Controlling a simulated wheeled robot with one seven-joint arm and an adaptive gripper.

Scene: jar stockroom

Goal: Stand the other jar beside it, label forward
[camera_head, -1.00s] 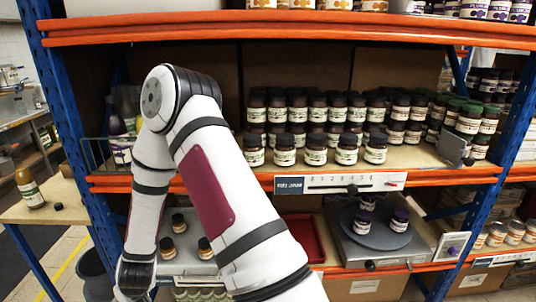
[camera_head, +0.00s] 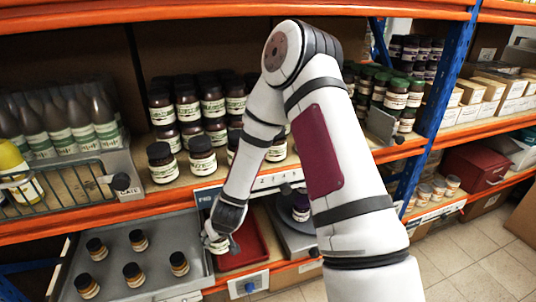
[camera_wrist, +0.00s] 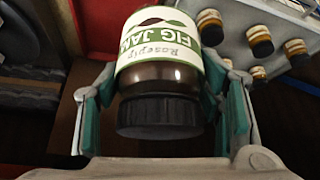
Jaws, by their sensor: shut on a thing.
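My gripper (camera_wrist: 160,95) is shut on a fig jam jar (camera_wrist: 158,62) with a black lid, dark contents and a white and green label. In the wrist view its label faces the camera, with the lettering upside down. In the head view my gripper (camera_head: 224,232) is low, by the red tray (camera_head: 250,246) below the middle shelf; the held jar is mostly hidden there. Similar dark jars (camera_head: 202,155) with white and green labels stand in rows on the middle shelf, above my gripper. My arm hides part of those rows.
A grey tray (camera_head: 112,283) with several small black-lidded jars (camera_head: 133,274) is at lower left. Bottles and a wire basket (camera_head: 70,190) stand left of the dark jars. A shelf edge (camera_head: 90,218) runs above the trays.

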